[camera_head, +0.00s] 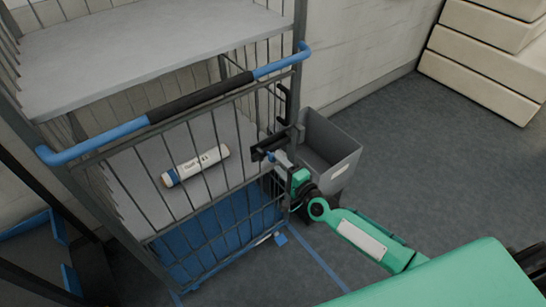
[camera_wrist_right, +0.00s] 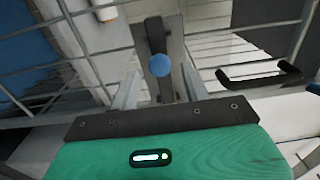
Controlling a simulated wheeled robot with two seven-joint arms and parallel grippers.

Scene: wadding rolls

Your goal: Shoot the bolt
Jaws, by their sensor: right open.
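The bolt has a blue knob (camera_wrist_right: 159,64) on a dark metal plate (camera_head: 268,148), mounted at the right edge of the wire cart's gate (camera_head: 140,170). My right gripper (camera_head: 280,158) is at the plate with its fingers pointing at it. In the right wrist view the gripper (camera_wrist_right: 160,82) is open, with one pale finger on each side of the knob. I cannot tell whether either finger touches it. In the head view the gripper partly hides the bolt. My left gripper is not in view.
A white wrapped roll (camera_head: 196,165) lies on a shelf behind the gate wires. A blue rail with a black grip (camera_head: 200,97) crosses above the gate. A grey bin (camera_head: 328,150) stands close behind my right gripper. Open floor (camera_head: 440,160) lies to the right.

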